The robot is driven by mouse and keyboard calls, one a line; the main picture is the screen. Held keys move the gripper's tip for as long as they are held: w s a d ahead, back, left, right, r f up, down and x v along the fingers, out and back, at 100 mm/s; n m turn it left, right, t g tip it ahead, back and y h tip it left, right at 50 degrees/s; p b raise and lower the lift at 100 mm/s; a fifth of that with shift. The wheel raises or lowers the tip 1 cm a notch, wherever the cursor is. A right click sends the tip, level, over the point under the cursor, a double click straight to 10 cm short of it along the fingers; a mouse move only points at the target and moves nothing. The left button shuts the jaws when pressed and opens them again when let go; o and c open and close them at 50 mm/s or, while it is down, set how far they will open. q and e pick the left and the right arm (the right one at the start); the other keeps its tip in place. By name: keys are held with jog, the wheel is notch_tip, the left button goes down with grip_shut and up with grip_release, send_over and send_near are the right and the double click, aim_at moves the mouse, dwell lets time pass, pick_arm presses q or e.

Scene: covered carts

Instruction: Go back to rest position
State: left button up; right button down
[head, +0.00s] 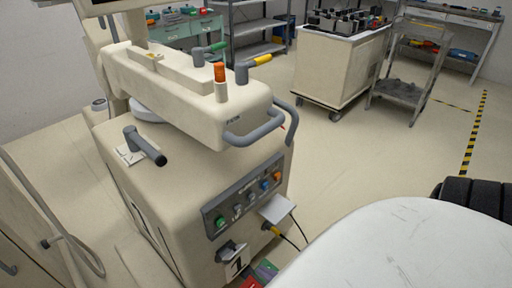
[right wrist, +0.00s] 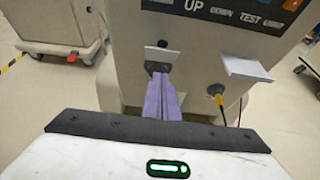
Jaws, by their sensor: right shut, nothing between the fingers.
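My right gripper (right wrist: 161,78) shows in the right wrist view as two purple fingers pressed together, with nothing between them. They point at a dark socket on the front of a beige wheeled machine (right wrist: 130,50); I cannot tell whether they touch it. In the head view the machine (head: 165,185) fills the left and middle. The right gripper is hard to make out there near the bottom edge. My left gripper is not in view.
A grey flap (head: 277,208) sticks out of the machine above a yellow plug (head: 272,229) with a black cable. The floor (head: 360,160) between is open.

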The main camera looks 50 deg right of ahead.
jog(key=s+r, duration=0.2)
jog(key=shift+s+r, duration=0.25)
jog(key=shift+s, duration=0.15)
notch_tip(320, 180, up, 6)
jog(key=w+m+g+h, duration=0.2)
jog(key=m+g+h, duration=0.35)
jog(key=m, duration=1.55)
jog(key=s+a+r+m+g+y, duration=0.4)
jog(key=s+a+r+m+y, duration=0.15)
jog(key=a+m, duration=0.55)
jog(key=w+a+f+t+y, duration=0.1)
jog(key=w+a+f+t, duration=0.1)
jog(key=f, duration=0.3)
jog(key=w+a+f+m+t+y, duration=0.1)
jog(key=w+a+f+t, duration=0.1)
jog(key=f, duration=0.4)
jog(key=shift+w+a+m+t+y, duration=0.25)
jog(key=shift+a+m+t+y, duration=0.05)
jog(key=shift+a+t+y, duration=0.1)
